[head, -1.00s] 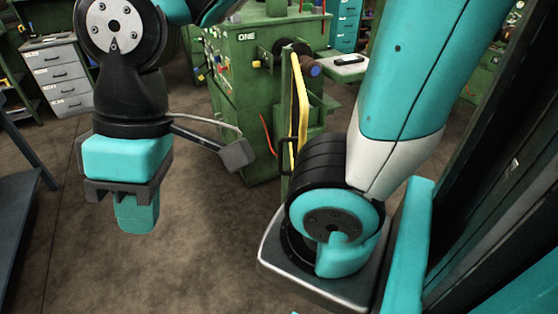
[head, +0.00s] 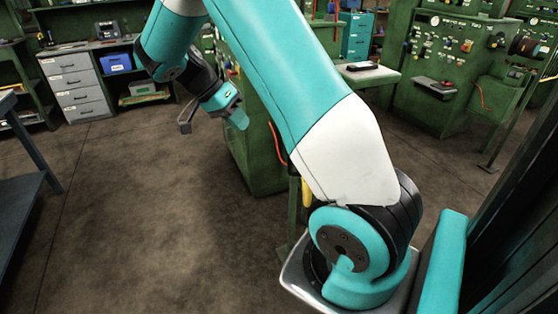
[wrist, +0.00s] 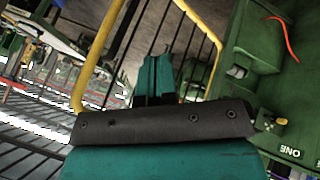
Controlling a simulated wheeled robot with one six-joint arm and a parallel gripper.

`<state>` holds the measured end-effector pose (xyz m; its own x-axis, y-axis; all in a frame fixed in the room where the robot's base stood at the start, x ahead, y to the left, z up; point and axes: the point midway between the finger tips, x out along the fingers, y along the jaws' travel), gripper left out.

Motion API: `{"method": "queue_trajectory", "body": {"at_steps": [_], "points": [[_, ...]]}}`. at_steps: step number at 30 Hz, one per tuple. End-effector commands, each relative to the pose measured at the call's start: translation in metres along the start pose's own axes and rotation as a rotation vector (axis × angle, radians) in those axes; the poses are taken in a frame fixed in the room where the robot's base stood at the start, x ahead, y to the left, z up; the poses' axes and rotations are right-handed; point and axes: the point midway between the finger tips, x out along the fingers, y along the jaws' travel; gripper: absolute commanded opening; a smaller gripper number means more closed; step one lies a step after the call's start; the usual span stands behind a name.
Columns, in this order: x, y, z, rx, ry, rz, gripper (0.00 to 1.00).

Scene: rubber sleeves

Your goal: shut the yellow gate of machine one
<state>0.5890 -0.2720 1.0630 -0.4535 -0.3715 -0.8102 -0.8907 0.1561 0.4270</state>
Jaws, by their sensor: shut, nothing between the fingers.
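The yellow gate of machine one (wrist: 100,50) shows in the wrist view as a yellow tube frame with dark bars. It stands out to the side of the green machine, with floor and shelves visible through the bars. In the head view only a short yellow piece (head: 306,192) shows beside my arm. Machine one (wrist: 260,50) carries an upside-down ONE label in the wrist view; in the head view my arm hides most of it (head: 258,150). My gripper (wrist: 155,68) is shut and empty, overlapping the gate's bars; contact is unclear. It also shows in the head view (head: 239,117).
Another green machine (head: 440,75) stands at the right, with a small table (head: 365,78) between. Grey drawers (head: 75,85) stand at the back left and a dark bench (head: 25,190) at the left edge. The floor in the middle is clear.

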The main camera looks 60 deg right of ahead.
Motion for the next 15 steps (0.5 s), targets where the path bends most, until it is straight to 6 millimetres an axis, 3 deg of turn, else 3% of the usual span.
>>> {"method": "queue_trajectory", "body": {"at_steps": [8,15], "points": [[0.036,0.001,-0.004,0.047,0.004,0.025,0.0],[0.087,0.003,-0.004,0.044,0.003,0.026,0.0]]}}
